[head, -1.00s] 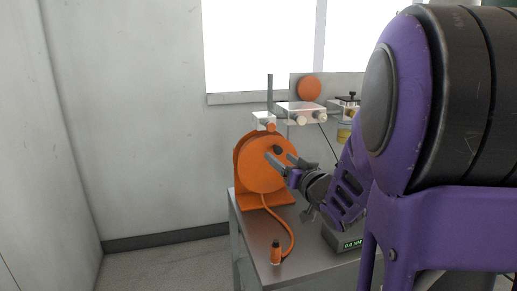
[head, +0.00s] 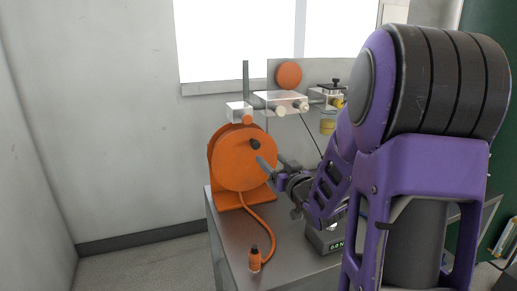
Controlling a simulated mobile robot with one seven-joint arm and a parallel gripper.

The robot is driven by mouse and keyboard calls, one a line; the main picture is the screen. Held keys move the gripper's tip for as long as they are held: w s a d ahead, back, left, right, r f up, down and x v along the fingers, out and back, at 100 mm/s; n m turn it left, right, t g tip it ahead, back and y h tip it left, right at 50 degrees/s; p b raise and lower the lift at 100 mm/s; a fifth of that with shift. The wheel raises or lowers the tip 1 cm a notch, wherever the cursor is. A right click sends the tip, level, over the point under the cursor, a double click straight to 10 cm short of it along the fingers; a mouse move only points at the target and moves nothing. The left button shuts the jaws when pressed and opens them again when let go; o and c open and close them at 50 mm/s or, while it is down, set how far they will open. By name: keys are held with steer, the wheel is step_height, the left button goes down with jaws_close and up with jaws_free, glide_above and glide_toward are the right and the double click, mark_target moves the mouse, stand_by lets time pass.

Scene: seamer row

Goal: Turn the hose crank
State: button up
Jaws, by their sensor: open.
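The orange hose reel (head: 231,165) stands upright on a metal bench in the head view, with its round face turned towards me. The crank's dark knob (head: 254,144) sticks out from the upper right of that face; any crank arm behind it is hard to make out. My gripper (head: 270,162) is open and empty, at the right edge of the reel face. Its fingers lie just below and to the right of the knob, and seem clear of it. My wrist hides part of the bench behind.
Clear boxes with knobs (head: 281,103) and an orange disc (head: 289,75) are behind. A display box (head: 324,240) sits under my arm.

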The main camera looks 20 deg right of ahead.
mark_target(257, 146)
steer(key=w, duration=1)
steer(key=shift+a, duration=0.2)
steer(key=shift+c, duration=0.2)
jaws_close()
stand_by(0.8)
